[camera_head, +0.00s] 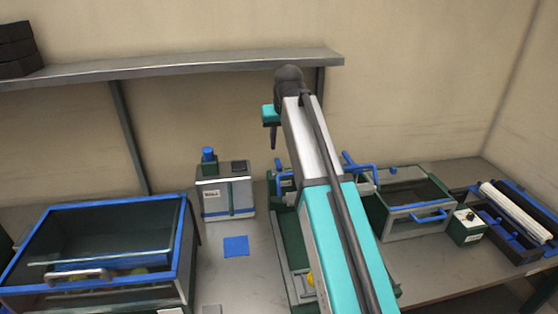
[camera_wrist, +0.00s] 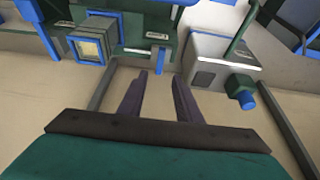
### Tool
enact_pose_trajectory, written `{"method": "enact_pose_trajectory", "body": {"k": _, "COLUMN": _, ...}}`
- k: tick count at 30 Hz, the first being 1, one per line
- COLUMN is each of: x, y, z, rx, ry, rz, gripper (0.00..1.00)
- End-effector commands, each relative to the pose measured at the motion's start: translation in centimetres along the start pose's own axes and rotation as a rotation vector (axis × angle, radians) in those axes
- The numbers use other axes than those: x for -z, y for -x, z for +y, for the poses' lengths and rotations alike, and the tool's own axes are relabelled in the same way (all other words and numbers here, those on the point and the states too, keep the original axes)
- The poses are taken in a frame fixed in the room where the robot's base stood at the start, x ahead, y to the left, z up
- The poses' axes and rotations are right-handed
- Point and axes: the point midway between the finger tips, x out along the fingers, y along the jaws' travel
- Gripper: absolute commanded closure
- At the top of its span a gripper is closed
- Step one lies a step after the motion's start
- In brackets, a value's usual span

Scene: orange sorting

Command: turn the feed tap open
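No part is clearly marked as the feed tap. Blue lever-like parts (camera_head: 358,165) show on the green machine behind my arm, with another blue bar (camera_head: 285,177) on its left side. In the wrist view the green machine (camera_wrist: 133,33) has a blue-framed square part (camera_wrist: 88,47) and a small blue peg (camera_wrist: 160,60) beyond my fingertips. My gripper (camera_head: 273,138) is raised above and behind the machine; in the wrist view its two dark fingers (camera_wrist: 160,78) are apart with nothing between them. My arm hides much of the machine.
A pale box with a blue knob (camera_head: 209,154) stands left of the machine, near a blue square (camera_head: 236,246). A blue-rimmed bin (camera_head: 186,235) is at left, an open green-grey crate (camera_head: 410,208) at right. A grey shelf (camera_head: 170,66) runs along the wall.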

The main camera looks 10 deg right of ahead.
Motion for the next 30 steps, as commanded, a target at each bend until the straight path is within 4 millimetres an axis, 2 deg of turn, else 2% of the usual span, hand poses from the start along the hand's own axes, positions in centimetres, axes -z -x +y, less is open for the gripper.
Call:
{"method": "enact_pose_trajectory", "body": {"k": 21, "x": 0.0, "y": -7.6, "z": -0.1, "rx": 0.0, "ry": 0.001, "rz": -0.001, "gripper": 0.69}}
{"method": "enact_pose_trajectory", "body": {"k": 30, "x": 0.1, "y": -10.2, "z": -0.1, "rx": 0.001, "ry": 0.001, "rz": -0.001, "gripper": 0.69}}
